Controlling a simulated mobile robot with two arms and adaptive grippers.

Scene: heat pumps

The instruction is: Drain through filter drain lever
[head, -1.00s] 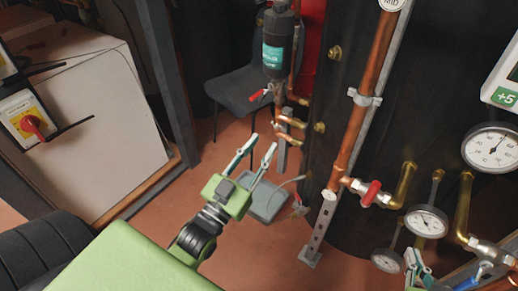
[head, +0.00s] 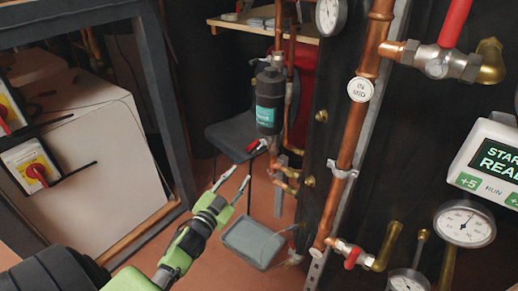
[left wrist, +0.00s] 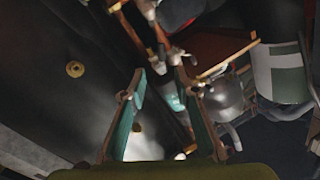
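The filter (head: 270,100) is a dark upright canister with a teal label, on copper pipework in the middle of the head view. A small red drain lever (head: 254,145) sticks out to the left just below it. My left gripper (head: 240,174) is below and left of the lever, its two fingers apart and empty, pointing up toward it. In the left wrist view the open fingers (left wrist: 162,78) have pipework beyond their tips. A white-and-green labelled part shows at the right there; the lever is not clear in that view. My right gripper is out of view.
A grey tray (head: 252,242) is on the floor under the filter. A dark chair (head: 228,135) stands behind. A thick copper pipe (head: 350,145) with a red-handled valve (head: 351,256) runs to the right, before a black tank. A white box (head: 95,150) and dark frame stand left.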

